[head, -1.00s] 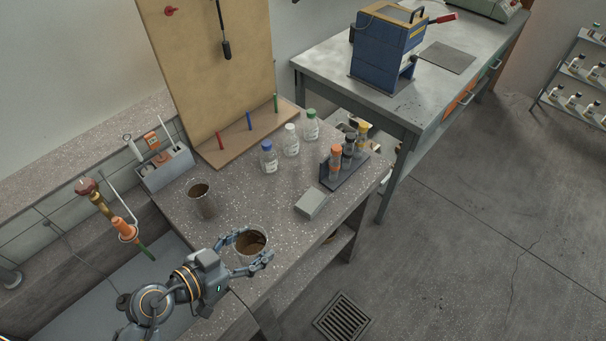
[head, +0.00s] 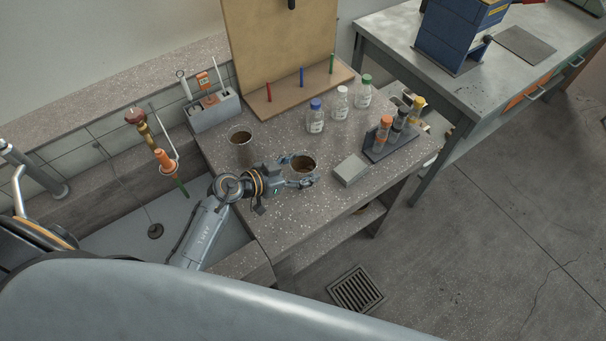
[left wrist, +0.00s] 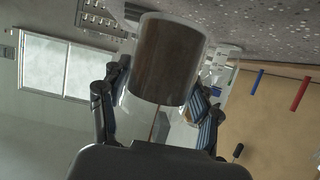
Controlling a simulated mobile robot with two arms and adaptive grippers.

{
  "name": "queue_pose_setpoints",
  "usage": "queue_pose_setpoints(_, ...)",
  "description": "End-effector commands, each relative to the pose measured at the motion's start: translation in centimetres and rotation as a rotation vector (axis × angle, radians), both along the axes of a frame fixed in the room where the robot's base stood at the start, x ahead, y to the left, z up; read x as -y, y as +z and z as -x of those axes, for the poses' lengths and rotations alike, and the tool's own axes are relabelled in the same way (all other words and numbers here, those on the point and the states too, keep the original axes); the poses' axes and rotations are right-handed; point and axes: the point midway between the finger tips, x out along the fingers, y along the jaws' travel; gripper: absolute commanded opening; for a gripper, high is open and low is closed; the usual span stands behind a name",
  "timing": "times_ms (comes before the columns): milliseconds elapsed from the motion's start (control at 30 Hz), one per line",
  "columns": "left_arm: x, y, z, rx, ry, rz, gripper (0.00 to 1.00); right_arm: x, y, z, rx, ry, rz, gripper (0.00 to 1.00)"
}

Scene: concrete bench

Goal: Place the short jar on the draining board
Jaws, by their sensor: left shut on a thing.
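The short jar (head: 303,163) is a clear glass with brown contents, seen from above at the speckled bench top. My left gripper (head: 301,177) is shut on it, with fingers around its sides. In the left wrist view, the jar (left wrist: 168,62) fills the top middle between the dark fingers, its brown contents at the upper end. I cannot tell whether its base touches the bench. A second jar with brown contents (head: 240,139) stands to its left. I cannot tell any separate draining board from the speckled bench top (head: 300,215). My right gripper is not in view.
A grey block (head: 351,170) lies just right of the jar. Capped bottles (head: 316,116) and a dark rack (head: 388,148) of vials stand behind. Bare bench top lies in front of the jar.

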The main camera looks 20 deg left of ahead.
Motion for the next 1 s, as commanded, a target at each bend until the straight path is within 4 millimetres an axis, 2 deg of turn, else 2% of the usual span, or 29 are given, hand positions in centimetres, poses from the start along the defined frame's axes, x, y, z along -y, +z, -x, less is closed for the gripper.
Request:
queue_pose_setpoints(67, 0.0, -0.9, -0.6, 0.000, 0.001, 0.003, 0.26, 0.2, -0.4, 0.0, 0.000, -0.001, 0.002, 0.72)
queue_pose_setpoints(233, 0.0, -3.2, -0.4, -0.001, 0.002, 0.003, 0.26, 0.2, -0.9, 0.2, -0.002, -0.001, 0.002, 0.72)
queue_pose_setpoints(633, 0.0, -3.7, -0.4, 0.000, 0.001, 0.001, 0.26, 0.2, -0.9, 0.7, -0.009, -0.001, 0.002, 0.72)
queue_pose_setpoints(667, 0.0, -3.7, -0.4, 0.000, 0.001, 0.001, 0.69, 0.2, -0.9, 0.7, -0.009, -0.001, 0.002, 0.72)
queue_pose_setpoints(733, 0.0, -3.7, -0.4, 0.000, 0.001, 0.001, 0.83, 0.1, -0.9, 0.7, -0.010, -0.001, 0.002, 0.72)
queue_pose_setpoints(767, 0.0, -3.7, -0.4, 0.000, 0.001, 0.001, 0.85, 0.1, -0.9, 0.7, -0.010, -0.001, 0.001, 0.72)
queue_pose_setpoints(1000, 0.0, -3.7, -0.4, 0.000, 0.001, 0.000, 0.85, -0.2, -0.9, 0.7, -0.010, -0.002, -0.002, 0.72)
